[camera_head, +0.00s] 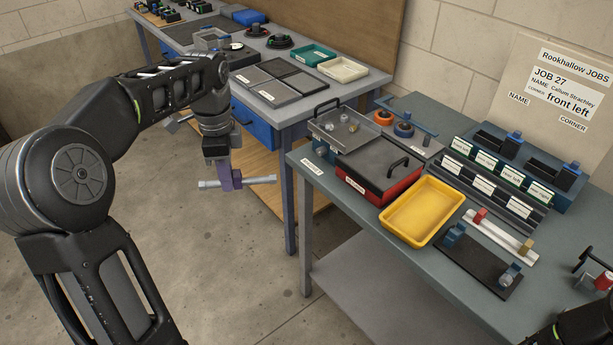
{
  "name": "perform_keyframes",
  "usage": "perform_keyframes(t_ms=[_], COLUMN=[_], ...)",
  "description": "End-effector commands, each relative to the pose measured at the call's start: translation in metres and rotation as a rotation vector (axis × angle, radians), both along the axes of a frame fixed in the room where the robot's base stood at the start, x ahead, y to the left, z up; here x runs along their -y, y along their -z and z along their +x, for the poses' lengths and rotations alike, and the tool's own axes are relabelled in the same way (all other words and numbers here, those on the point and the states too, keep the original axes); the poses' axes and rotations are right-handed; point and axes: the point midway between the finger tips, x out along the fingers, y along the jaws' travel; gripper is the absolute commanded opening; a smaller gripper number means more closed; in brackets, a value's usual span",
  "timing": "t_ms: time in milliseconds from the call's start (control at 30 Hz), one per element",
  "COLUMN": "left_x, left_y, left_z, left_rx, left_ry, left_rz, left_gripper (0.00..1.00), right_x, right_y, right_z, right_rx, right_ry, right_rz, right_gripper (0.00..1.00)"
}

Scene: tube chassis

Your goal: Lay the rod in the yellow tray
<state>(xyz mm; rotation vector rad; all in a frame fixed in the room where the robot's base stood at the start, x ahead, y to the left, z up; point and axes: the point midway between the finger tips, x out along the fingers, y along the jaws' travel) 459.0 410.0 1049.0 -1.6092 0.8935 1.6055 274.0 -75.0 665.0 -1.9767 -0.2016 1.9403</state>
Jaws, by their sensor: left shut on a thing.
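My left gripper (231,180) hangs in the air over the floor, left of the benches. Its purple fingers are shut on the middle of the rod (262,180). The rod is pale blue-grey with a thicker left end, and it lies nearly level across the picture. The fingers hide its middle. The yellow tray (411,239) sits on the near right bench, well to the right of the rod. It looks empty. My right gripper does not show; only a dark part, probably of my right arm, is at the bottom right corner.
A red box with a dark handled lid (376,168) stands left of the tray. A white rail (500,238) and dark plate (478,262) lie to its right, with labelled racks (488,185) behind. The far bench (281,107) holds green and white trays. The bench corner lies between rod and tray.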

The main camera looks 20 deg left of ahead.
Motion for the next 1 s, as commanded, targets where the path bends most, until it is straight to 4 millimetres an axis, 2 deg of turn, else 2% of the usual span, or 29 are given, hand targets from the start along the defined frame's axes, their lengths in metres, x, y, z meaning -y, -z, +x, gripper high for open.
perform_keyframes(t_ms=[267, 500, 700, 833, 1000], left_x=[0.05, 0.116, 0.169, 0.194, 0.209], left_y=[0.014, 0.029, 0.04, 0.045, 0.049], left_z=[0.027, 0.052, 0.064, 0.067, 0.069], left_rx=[-0.003, -0.007, -0.007, -0.004, -0.002], left_ry=[-0.24, -0.552, -0.799, -0.918, -1.0], left_rz=[-0.008, -0.01, -0.005, -0.001, 0.0], left_gripper=[0.0, 0.0, 0.0, 0.0, 0.0], right_x=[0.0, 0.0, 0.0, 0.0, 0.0], right_y=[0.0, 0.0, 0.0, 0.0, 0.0], right_z=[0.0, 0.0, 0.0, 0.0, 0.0], right_rx=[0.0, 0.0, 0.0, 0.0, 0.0], right_ry=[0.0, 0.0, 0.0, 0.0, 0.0], right_rz=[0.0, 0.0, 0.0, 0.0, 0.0], right_gripper=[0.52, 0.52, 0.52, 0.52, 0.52])
